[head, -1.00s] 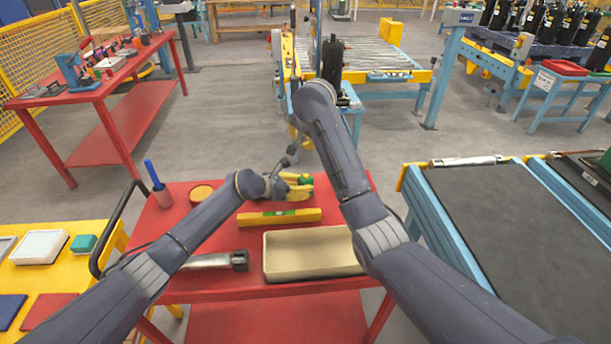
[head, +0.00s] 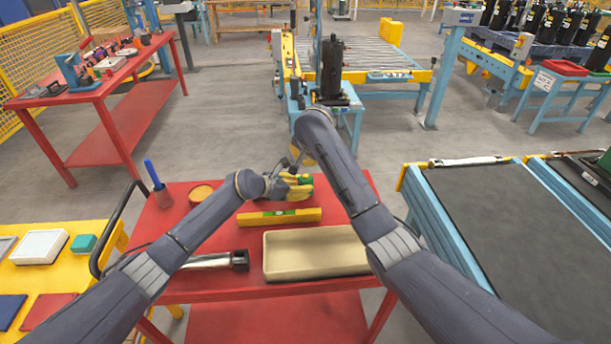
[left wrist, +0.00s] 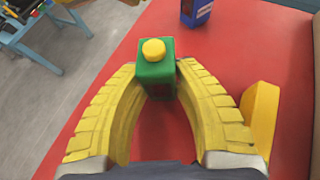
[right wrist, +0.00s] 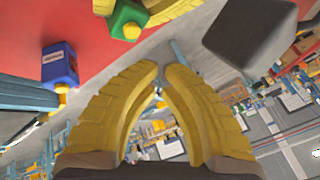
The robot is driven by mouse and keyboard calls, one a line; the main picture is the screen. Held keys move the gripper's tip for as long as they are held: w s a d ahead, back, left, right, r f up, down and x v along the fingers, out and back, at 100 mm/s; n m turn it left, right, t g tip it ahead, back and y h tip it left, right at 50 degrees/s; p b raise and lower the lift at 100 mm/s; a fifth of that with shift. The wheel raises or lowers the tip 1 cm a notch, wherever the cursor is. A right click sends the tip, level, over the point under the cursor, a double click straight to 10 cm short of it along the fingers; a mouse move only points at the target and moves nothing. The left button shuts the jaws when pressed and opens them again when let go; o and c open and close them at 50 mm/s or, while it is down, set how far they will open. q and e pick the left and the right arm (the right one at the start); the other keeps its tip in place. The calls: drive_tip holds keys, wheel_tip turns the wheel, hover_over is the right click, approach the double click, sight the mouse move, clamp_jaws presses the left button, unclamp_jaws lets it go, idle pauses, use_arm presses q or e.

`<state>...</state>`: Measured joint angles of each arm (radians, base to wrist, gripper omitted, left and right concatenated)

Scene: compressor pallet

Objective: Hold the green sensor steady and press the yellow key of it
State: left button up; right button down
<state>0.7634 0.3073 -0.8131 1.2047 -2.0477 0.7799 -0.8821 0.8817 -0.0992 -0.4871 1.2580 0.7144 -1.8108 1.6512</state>
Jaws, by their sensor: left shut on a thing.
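The green sensor (left wrist: 155,75) is a small green block with a round yellow key (left wrist: 153,50) on its top. My left gripper (left wrist: 158,75) is shut on it, one finger on each side, above the red table top; in the head view the sensor (head: 305,179) shows between the yellow fingers (head: 297,187). My right gripper (right wrist: 161,68) looks shut and empty, its tips close together. The sensor (right wrist: 128,18) and its key (right wrist: 131,31) lie beyond those tips, up and left in the right wrist view, apart from them. My right arm partly hides its gripper in the head view.
A blue block with a yellow knob (right wrist: 60,65) stands near the sensor. A yellow level (head: 280,217) and a beige tray (head: 315,270) lie on the red table nearer me.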

drive_tip(key=shift+f, duration=1.2)
drive_tip(key=shift+s+f, duration=0.1)
drive_tip(key=shift+f, duration=0.05)
idle(0.7)
drive_tip(key=shift+f, duration=0.3)
drive_tip(key=shift+f, duration=0.45)
idle(2.3)
drive_tip(key=shift+r, duration=0.9)
drive_tip(key=shift+r, duration=0.1)
drive_tip(key=shift+r, duration=2.4)
